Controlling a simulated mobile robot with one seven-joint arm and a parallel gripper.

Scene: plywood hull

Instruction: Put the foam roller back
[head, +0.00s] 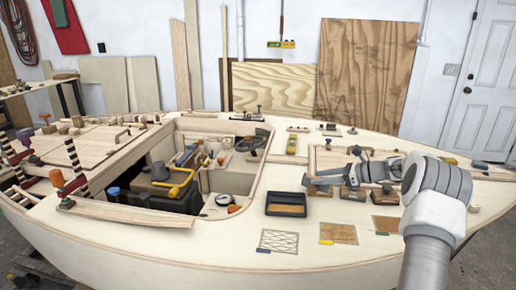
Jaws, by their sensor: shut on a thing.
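My gripper (366,172) reaches in from the right, low over the deck right of the cockpit opening. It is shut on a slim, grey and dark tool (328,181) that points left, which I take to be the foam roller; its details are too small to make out. The held tool is just above or beside a row of small brown blocks (353,195), and I cannot tell whether it touches them. A black tray (270,210) with a tan inside sits on the deck to the left of the tool. My gripper's fingertips are partly hidden.
The open cockpit (215,180) holds a dark toolbox and a yellow-handled tool. Several sample panels (338,233) lie along the near deck. Bare deck shows left of the panels.

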